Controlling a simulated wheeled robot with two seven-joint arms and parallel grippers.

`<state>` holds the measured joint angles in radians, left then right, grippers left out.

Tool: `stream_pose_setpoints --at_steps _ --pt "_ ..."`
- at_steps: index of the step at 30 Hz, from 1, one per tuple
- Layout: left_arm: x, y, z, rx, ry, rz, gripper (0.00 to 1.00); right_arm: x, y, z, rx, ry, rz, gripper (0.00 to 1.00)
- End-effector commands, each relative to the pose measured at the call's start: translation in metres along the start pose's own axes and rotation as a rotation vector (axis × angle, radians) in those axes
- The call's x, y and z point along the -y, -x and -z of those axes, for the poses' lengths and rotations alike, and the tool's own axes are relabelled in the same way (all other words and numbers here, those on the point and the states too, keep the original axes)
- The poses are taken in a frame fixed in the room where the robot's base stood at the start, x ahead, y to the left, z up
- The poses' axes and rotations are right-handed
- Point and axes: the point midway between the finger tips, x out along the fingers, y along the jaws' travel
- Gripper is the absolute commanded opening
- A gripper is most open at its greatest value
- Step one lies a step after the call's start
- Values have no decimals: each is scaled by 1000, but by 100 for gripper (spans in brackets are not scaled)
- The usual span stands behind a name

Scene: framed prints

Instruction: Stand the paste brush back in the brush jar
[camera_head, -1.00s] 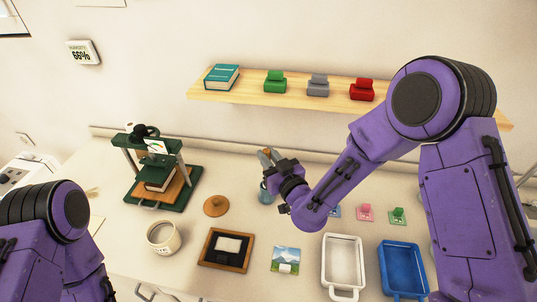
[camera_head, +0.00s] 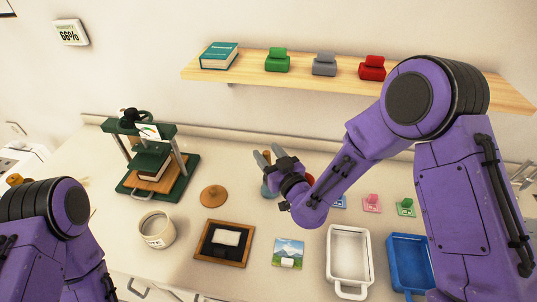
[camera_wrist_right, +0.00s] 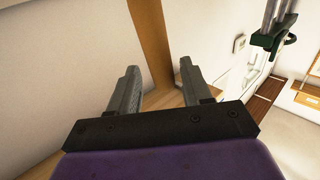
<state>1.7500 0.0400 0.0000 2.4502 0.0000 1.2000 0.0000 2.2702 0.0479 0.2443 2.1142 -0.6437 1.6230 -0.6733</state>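The paste brush (camera_head: 268,157) shows as a short brown piece above the jar, between my right fingertips. It appears to stand upright in the jar, but its lower part is hidden. In the right wrist view a wooden strip, apparently the brush handle (camera_wrist_right: 152,40), runs between the fingers. My right gripper (camera_head: 267,151) is open around it, with a gap showing beside the handle. My left gripper is outside the view.
A green press (camera_head: 160,170) stands left. A round brown lid (camera_head: 213,196), cream pot (camera_head: 157,231), dark frame (camera_head: 206,240) and landscape print (camera_head: 288,253) lie in front. White (camera_head: 334,262) and blue (camera_head: 395,270) trays stand right. A wooden shelf (camera_head: 300,77) hangs above.

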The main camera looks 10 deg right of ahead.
Motion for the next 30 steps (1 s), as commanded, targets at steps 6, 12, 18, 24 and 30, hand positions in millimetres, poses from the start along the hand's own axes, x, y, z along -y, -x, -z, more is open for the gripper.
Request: stream_pose_setpoints --at_steps 6,12,18,24,30 --pt "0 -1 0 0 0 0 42 0 1 1 -3 -1 0 49" --pt "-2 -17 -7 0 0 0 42 0 34 -4 -1 -1 1 49" --pt "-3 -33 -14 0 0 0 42 -1 80 -4 -1 0 -1 49" --pt "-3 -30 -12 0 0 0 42 -1 103 -1 0 -2 0 49" --pt "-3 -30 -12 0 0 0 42 -2 104 0 -1 -2 -1 49"
